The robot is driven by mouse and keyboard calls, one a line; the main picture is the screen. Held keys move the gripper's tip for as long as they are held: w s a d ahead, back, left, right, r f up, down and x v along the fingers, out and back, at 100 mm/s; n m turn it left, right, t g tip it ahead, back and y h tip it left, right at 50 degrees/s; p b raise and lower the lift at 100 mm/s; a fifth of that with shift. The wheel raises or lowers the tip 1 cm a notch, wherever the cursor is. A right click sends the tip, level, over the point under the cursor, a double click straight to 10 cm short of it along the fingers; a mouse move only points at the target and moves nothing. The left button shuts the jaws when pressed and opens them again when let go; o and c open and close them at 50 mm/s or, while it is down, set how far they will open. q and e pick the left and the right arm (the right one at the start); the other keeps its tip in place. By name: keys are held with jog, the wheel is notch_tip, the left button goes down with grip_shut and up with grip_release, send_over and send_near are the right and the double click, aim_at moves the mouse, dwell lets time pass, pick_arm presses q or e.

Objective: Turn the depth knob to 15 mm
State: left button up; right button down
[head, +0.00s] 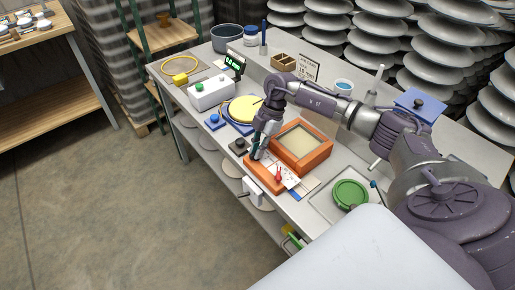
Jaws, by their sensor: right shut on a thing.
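My right gripper (257,154) points down at the left end of an orange block (264,182) near the bench's front edge. It is shut on what appears to be the depth knob, which the fingers mostly hide. A white dial card with markings and a red pointer or lever (278,175) lies on the block, just right of the fingers. A small display (234,61) with green digits stands at the back left; its reading is too small to be sure of. A sign (308,69) behind the arm carries small print with "mm". My left gripper is not in view.
An orange-framed box (302,146) sits right beside the gripper. A dark block with a black knob (238,145) is close on its left. A white box with a green button (210,94), a yellow disc (245,108) and a green dish (350,194) stand on the bench.

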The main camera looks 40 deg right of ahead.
jog(key=n, duration=0.2)
jog(key=n+g+b, duration=0.1)
jog(key=n, duration=0.1)
jog(key=shift+w+n+g+h+b, duration=0.2)
jog(key=shift+n+g+h+b, duration=0.1)
jog(key=shift+h, duration=0.1)
jog(key=shift+a+n+g+h+b, duration=0.1)
jog(key=shift+n+g+h+b, duration=0.5)
jog(key=shift+n, duration=1.5)
jog(key=c, duration=1.2)
grip_release()
jog(key=shift+r, duration=0.1)
